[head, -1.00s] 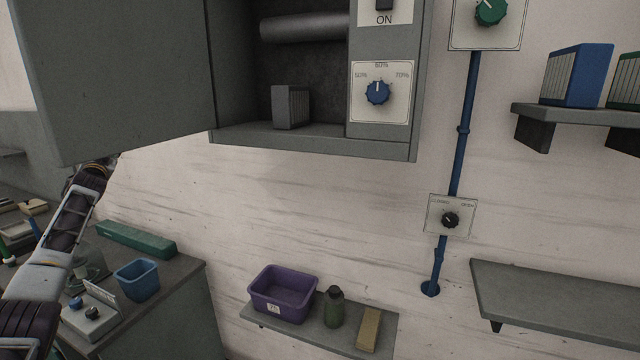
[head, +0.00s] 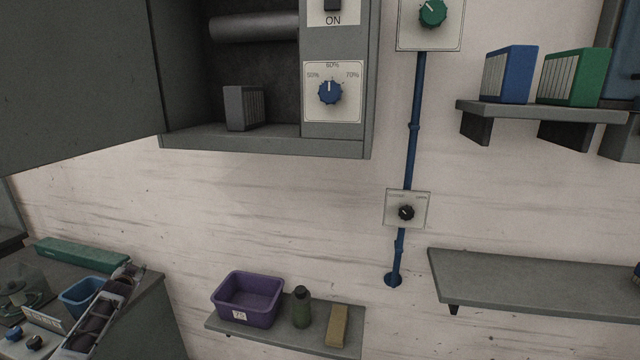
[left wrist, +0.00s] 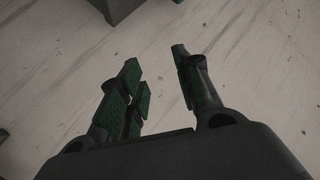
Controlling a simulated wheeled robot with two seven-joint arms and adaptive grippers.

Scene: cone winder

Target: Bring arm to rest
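My left arm (head: 100,315) reaches in at the lower left of the head view, in front of the counter and partly over the blue bin. I cannot make out its fingers clearly there. In the left wrist view my left gripper (left wrist: 157,70) is open, with its two dark green-padded fingers apart and nothing between them. Pale wall fills the background behind the fingers. My right arm and gripper are in neither view.
The grey cabinet (head: 265,145) hangs above with its door (head: 80,80) open. A counter (head: 150,310) holds a blue bin (head: 78,292) and green box (head: 80,253). A low shelf (head: 270,342) carries a purple bin (head: 247,300) and bottle (head: 302,308). Right shelf (head: 530,290) sticks out.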

